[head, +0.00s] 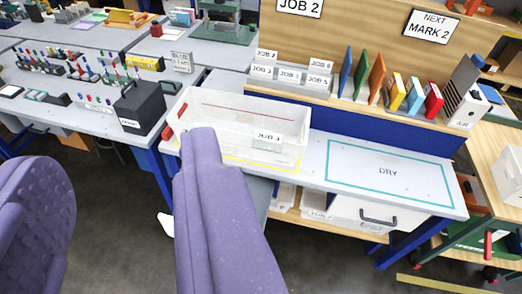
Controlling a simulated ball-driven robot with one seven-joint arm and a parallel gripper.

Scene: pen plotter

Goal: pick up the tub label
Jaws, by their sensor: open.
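A translucent white tub (222,120) stands on the pale bench, left of the DRY area. A small white label (268,139) with black print, seemingly "JOB 4", shows at the tub's right part. I cannot tell whether it is on the wall or inside. My gripper (118,148) shows as two purple fingers, wide apart, with nothing between them. The right finger is in front of the tub's left part and hides some of it. The label is to the right of that finger, apart from it.
Several JOB cards (290,76) stand on the shelf behind the tub, near coloured upright panels (361,75). The teal-outlined DRY area (388,171) is clear. A black box (140,105) stands on the left bench. A drawer (370,215) is below the bench.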

